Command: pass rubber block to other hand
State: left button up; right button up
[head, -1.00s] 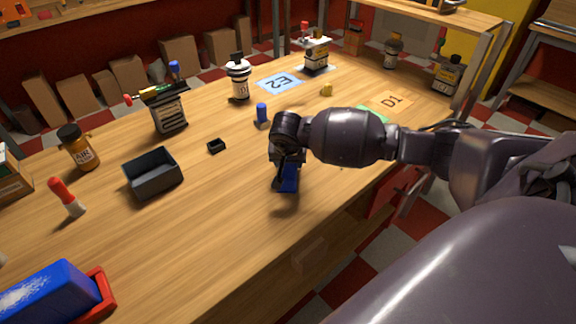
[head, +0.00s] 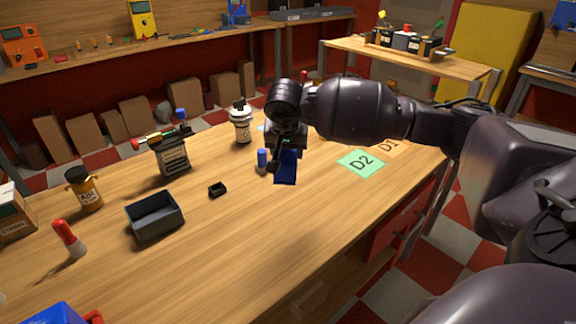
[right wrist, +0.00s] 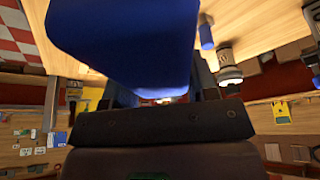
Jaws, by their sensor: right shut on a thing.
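The rubber block is a dark blue block (head: 286,168) held under my right gripper (head: 285,152) in the head view. My right gripper is shut on it and holds it above the wooden table, over the middle part. In the right wrist view the blue block (right wrist: 125,40) fills the upper middle, between the fingers, and hides much of what lies behind it. My left gripper is in neither view.
A dark open bin (head: 155,222), a small black box (head: 217,190), a blue cylinder (head: 262,160), a white bottle (head: 240,124) and a red-capped tube (head: 69,239) stand on the table (head: 225,255). The front middle is clear.

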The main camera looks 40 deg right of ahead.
jog(key=shift+r, duration=0.7)
